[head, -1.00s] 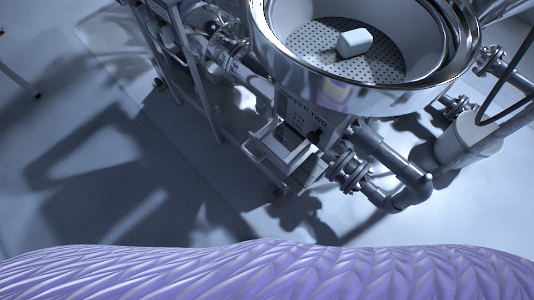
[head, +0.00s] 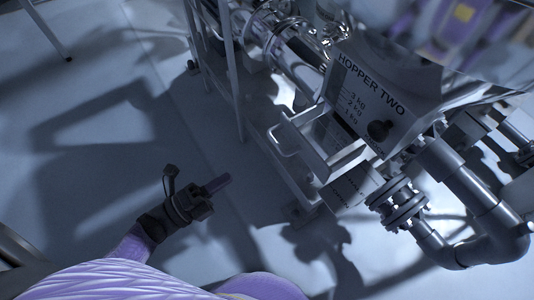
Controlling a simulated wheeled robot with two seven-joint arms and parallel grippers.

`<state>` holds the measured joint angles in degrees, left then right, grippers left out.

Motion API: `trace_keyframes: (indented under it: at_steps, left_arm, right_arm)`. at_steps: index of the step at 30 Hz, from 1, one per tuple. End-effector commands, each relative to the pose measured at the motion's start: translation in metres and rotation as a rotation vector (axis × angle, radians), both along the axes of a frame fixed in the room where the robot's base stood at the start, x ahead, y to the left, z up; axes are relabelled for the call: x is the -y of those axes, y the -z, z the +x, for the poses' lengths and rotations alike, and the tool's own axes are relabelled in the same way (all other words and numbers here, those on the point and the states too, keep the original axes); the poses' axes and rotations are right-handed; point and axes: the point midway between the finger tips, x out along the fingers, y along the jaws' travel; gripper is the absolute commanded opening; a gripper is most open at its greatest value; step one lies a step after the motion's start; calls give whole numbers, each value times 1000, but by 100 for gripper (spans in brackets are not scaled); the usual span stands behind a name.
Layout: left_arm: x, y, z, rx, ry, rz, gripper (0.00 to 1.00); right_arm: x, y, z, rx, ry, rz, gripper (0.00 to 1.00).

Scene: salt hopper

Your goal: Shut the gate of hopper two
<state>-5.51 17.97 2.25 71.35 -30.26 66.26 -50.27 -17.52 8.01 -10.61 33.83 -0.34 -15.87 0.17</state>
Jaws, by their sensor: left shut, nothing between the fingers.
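Hopper two (head: 390,85) is a steel body labelled HOPPER TWO, with a 1 to 3 kg scale and a dark knob (head: 380,129) on its front panel. Below the panel, the gate (head: 306,150) sticks out to the left as a flat metal slide with a U-shaped handle (head: 278,142) on its outer end. My left gripper (head: 224,181) is dark, shut and empty. It shows lower left of the handle, clearly apart from it. My right gripper is not in view.
Grey flanged pipes (head: 465,190) run at the right of the hopper. A metal frame with upright legs (head: 232,75) stands left of it. The hopper's upper rim fills the top right. Pale floor (head: 120,130) at the left looks clear, crossed by shadows.

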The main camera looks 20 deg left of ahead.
Motion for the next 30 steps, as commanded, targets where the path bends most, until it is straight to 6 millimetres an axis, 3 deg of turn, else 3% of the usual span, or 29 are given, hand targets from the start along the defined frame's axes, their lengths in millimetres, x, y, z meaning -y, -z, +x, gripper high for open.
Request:
trace_keyframes:
  at_steps: [9,15,30]
  left_arm:
    - [41,-12,53,0,-1,-4,0]
    - [58,-17,74,-3,-2,-4,0]
    - [64,-19,82,-6,-3,-4,0]
  right_arm:
    - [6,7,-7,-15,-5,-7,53]
    - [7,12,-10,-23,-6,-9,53]
    - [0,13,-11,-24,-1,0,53]
